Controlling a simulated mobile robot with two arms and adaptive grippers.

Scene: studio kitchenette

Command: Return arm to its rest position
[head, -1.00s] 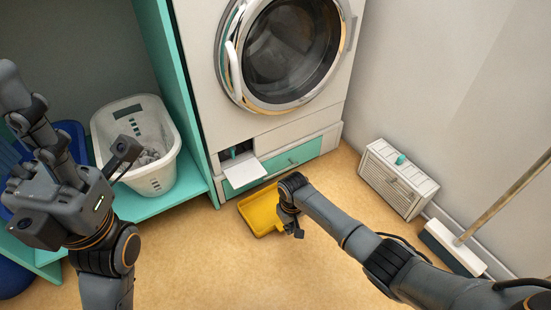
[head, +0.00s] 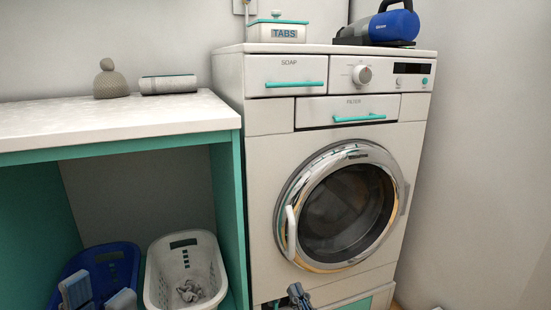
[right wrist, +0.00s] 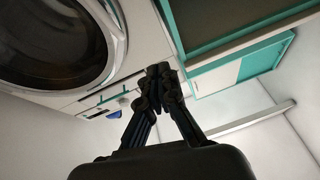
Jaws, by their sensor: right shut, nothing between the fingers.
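My right gripper (head: 298,294) shows at the bottom edge of the head view, in front of the washing machine's (head: 270,180) lower front. In the right wrist view its fingers (right wrist: 160,72) meet at the tips, shut with nothing between them. Most of both arms is below the picture.
A TABS box (head: 278,31) and a blue-black appliance (head: 385,27) stand on the machine.

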